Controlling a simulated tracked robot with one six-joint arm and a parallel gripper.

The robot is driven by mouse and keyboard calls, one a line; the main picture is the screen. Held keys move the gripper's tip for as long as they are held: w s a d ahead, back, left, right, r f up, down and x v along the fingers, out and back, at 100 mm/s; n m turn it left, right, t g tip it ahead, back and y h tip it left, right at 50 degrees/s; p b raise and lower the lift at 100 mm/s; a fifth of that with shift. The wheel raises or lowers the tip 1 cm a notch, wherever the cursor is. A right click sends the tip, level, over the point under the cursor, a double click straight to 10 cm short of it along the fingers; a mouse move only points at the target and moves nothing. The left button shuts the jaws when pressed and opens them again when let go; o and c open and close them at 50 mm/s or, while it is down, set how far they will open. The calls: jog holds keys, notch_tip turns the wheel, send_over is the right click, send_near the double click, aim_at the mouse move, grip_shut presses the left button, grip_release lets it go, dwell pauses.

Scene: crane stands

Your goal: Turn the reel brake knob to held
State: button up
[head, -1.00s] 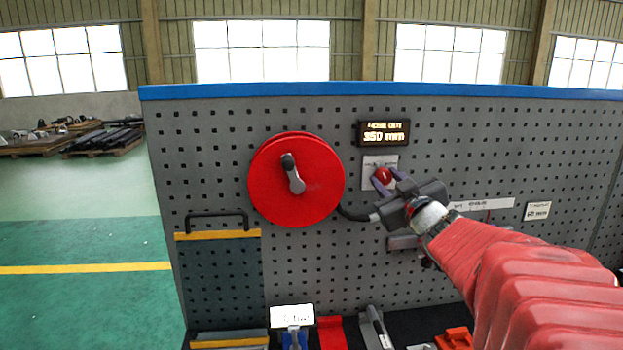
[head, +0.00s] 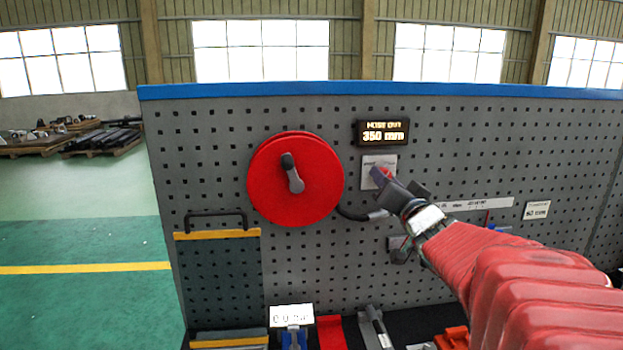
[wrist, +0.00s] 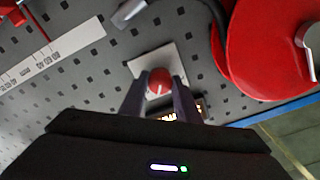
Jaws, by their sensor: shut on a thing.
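The reel brake knob (head: 383,175) is a small red round knob on a pale plate (head: 370,164) on the pegboard. In the wrist view the red knob (wrist: 159,82) sits between the two fingers of my gripper (wrist: 158,92), and a white mark shows on its face. My gripper (head: 381,177) is shut on the knob and partly covers it in the head view. The lettering on the plate is too small to read. The red hose reel (head: 265,180) with a grey crank (head: 294,178) is left of the knob.
A dark hose end (head: 365,216) lies just below my gripper. A long scale strip (head: 480,204) and a small label (head: 537,210) are to the right. A drawer-like panel with a black handle (head: 216,218) is lower left.

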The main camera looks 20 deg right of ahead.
jog(key=shift+f+m, duration=0.25)
jog(key=shift+m, duration=1.15)
jog(key=o, duration=1)
jog(key=shift+r, duration=0.15)
jog(key=shift+o, duration=0.2)
